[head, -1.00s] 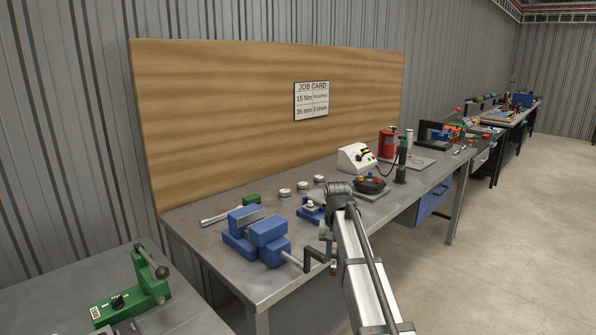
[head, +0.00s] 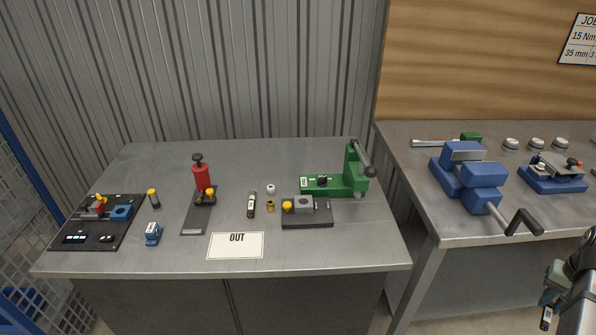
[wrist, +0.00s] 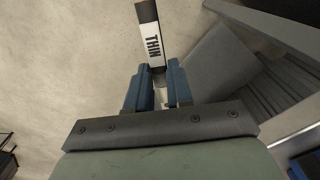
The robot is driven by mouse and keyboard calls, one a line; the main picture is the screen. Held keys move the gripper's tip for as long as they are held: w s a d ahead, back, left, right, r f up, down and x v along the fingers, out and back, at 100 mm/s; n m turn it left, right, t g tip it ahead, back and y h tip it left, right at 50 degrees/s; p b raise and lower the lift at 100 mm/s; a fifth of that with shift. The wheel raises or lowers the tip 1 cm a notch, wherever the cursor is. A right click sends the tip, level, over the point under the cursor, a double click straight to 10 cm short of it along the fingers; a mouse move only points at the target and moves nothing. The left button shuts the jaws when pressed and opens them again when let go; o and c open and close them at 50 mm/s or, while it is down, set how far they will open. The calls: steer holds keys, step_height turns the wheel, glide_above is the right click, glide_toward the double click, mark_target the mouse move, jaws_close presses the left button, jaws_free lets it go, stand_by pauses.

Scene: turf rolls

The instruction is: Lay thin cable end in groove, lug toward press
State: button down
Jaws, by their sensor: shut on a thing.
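My gripper (head: 554,288) is at the lower right of the head view, in front of the right-hand bench and below its top. In the wrist view its blue fingers (wrist: 158,88) are shut on the thin cable end (wrist: 152,42), a dark piece with a white "THIN" label. Its labelled part also shows in the head view (head: 546,316). I cannot make out its lug. The green press (head: 355,178) stands at the right rear of the left bench. A dark fixture (head: 308,218) with a grey block and yellow knob sits before it; its groove is too small to tell.
The left bench (head: 330,253) also holds a red-handled tool (head: 201,176), an upright-labelled dark cylinder (head: 251,204), an "OUT" card (head: 236,245) and a black board (head: 95,225). A blue vise (head: 470,175) with a protruding crank stands on the right bench. A gap separates the benches.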

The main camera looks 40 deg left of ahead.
steer(key=s+d+f, duration=0.2)
steer(key=d+f, duration=0.1)
steer(key=f, duration=0.1)
steer(key=w+d+r, duration=0.3)
steer(key=w+r, duration=0.1)
steer(key=w, duration=0.6)
steer(key=w+a+r, duration=1.1)
steer(key=w+r, duration=0.2)
steer(key=a+r, duration=0.5)
steer(key=a, duration=0.6)
steer(key=a+r+n, duration=0.1)
steer(key=a+r, duration=0.4)
steer(key=a, duration=0.6)
steer(key=a+r, duration=0.5)
steer(key=a, duration=0.6)
steer(key=s+a+n, duration=0.1)
steer(key=s+a, duration=0.1)
steer(key=a, duration=0.5)
steer(key=s+a+n, duration=0.1)
steer(key=s+a, duration=0.2)
steer(key=a, duration=0.3)
steer(key=n, duration=0.6)
glide_above(237, 199)
step_height(237, 199, down, 21)
steer(key=shift+f, duration=4.7)
